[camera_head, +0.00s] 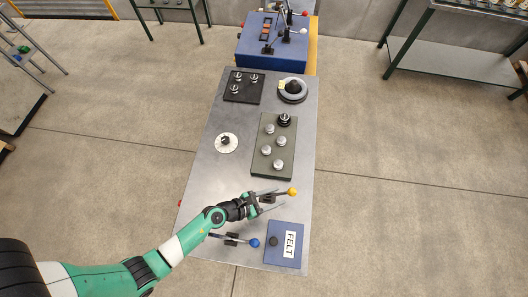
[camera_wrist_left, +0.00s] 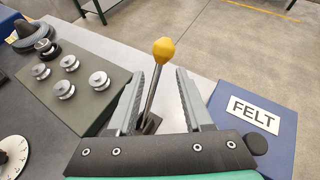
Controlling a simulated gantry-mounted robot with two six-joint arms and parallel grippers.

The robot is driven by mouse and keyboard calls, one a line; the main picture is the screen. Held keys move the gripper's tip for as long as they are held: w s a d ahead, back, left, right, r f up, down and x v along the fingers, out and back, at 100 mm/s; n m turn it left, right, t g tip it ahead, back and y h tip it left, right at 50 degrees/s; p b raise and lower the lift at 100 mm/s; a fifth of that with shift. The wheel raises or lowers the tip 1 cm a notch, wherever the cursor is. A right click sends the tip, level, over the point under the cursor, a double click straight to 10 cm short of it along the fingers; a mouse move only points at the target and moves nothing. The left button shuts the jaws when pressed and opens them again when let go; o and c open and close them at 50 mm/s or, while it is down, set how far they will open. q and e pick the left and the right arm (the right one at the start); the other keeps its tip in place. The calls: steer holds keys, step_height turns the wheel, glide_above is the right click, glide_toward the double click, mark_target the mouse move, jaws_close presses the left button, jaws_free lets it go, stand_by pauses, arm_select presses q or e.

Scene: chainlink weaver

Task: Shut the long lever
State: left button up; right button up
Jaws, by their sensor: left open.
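A lever with a yellow knob (camera_head: 291,191) stands near the front right of the grey metal table. In the left wrist view its yellow knob (camera_wrist_left: 164,49) tops a thin metal stem that rises, slightly tilted, from a dark base. My left gripper (camera_head: 271,197) is open around this stem, one finger on each side, with the knob beyond the fingertips. I cannot tell whether a finger touches the stem. A second lever with a blue knob (camera_head: 254,242) lies low, nearer the front edge. My right gripper is not in view.
A blue FELT box (camera_head: 284,258) stands right of the blue-knobbed lever. An olive block (camera_head: 260,162) with several metal knobs is behind my gripper. A white dial (camera_head: 227,143) sits to the left. A blue control box (camera_head: 260,56) is at the far end.

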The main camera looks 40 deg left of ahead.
arm_select(q)
steer(key=v, duration=0.5)
stand_by(0.3)
